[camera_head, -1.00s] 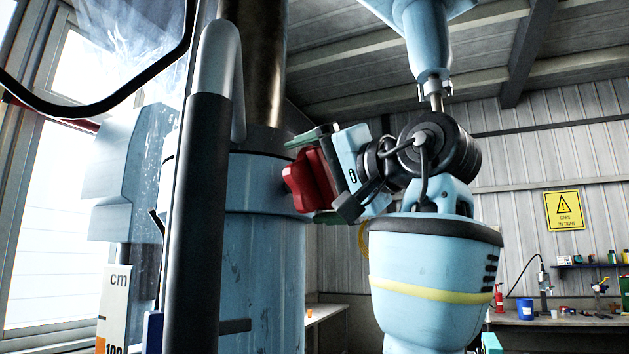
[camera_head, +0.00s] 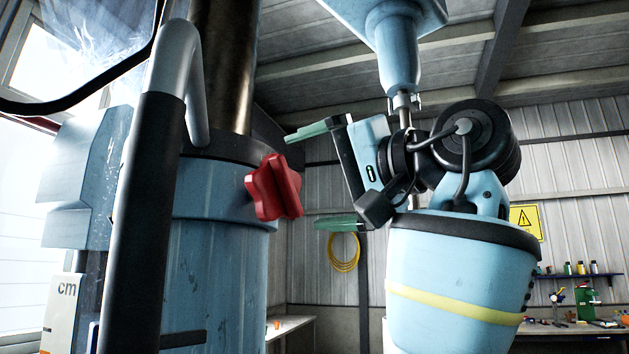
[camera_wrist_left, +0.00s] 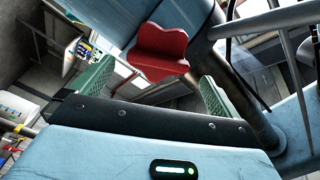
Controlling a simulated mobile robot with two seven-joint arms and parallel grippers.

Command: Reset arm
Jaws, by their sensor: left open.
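My left gripper (camera_head: 318,177) is open, its two green fingers spread apart, to the right of the red star-shaped knob (camera_head: 273,188). The knob sits on the side of the light blue column (camera_head: 215,235), and a gap shows between it and the gripper. In the left wrist view the knob (camera_wrist_left: 160,52) lies ahead, between and beyond the open green fingers (camera_wrist_left: 150,92). Nothing is held. My right gripper is not in view.
A black-gripped handle bar (camera_head: 143,210) stands left of the column. A cm scale (camera_head: 65,305) is at lower left. A yellow coil (camera_head: 344,252) hangs on the back wall. A cluttered bench (camera_head: 570,328) is at far right. Free space lies right of the knob.

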